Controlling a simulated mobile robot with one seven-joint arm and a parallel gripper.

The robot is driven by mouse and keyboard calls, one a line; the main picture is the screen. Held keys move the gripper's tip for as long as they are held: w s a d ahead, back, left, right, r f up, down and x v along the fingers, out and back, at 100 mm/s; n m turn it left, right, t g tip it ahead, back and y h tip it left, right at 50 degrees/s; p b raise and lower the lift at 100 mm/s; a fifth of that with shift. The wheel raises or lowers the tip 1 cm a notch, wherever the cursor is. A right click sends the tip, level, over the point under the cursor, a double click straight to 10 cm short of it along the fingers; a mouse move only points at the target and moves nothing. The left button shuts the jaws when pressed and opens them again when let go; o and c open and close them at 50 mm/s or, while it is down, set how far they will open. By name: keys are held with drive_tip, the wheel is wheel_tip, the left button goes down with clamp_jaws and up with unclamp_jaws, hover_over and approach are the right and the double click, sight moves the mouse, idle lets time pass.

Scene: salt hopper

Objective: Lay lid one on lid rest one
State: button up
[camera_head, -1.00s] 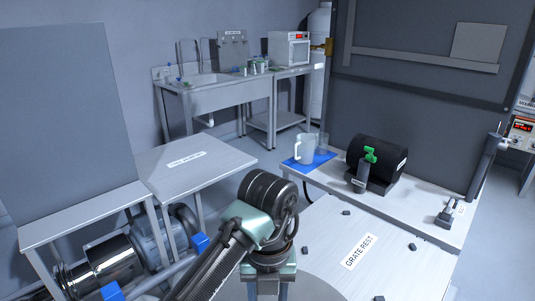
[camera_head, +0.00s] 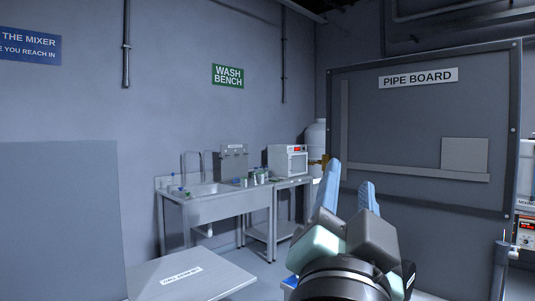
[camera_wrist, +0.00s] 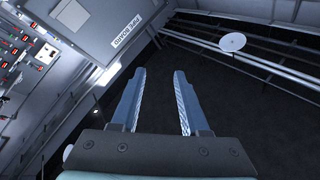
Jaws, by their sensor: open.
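My gripper (camera_head: 350,178) is raised at the lower middle of the head view, in front of the pipe board, with its blue fingers apart. In the wrist view my gripper (camera_wrist: 160,73) is open, with nothing between its fingers. I cannot make out lid one in either view. A metal table (camera_head: 145,270) at the lower left of the head view bears a white label too small to read, so I cannot tell whether it is lid rest one. My gripper is to the right of this table and apart from it.
The pipe board (camera_head: 410,120) stands at the right. A wash bench with a sink (camera_head: 215,205) and a small white oven (camera_head: 288,160) are at the back. A grey panel (camera_head: 60,215) rises at the left. The wrist view shows pipes and a white disc (camera_wrist: 232,42).

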drive_tip(key=s+a+r+n+t+y, duration=0.6)
drive_tip(key=s+a+n+y, duration=0.1)
drive_tip(key=s+n, duration=0.3)
drive_tip(key=shift+a+n, duration=0.6)
drive_tip(key=shift+a, duration=0.3)
drive_tip(key=shift+r, duration=0.1)
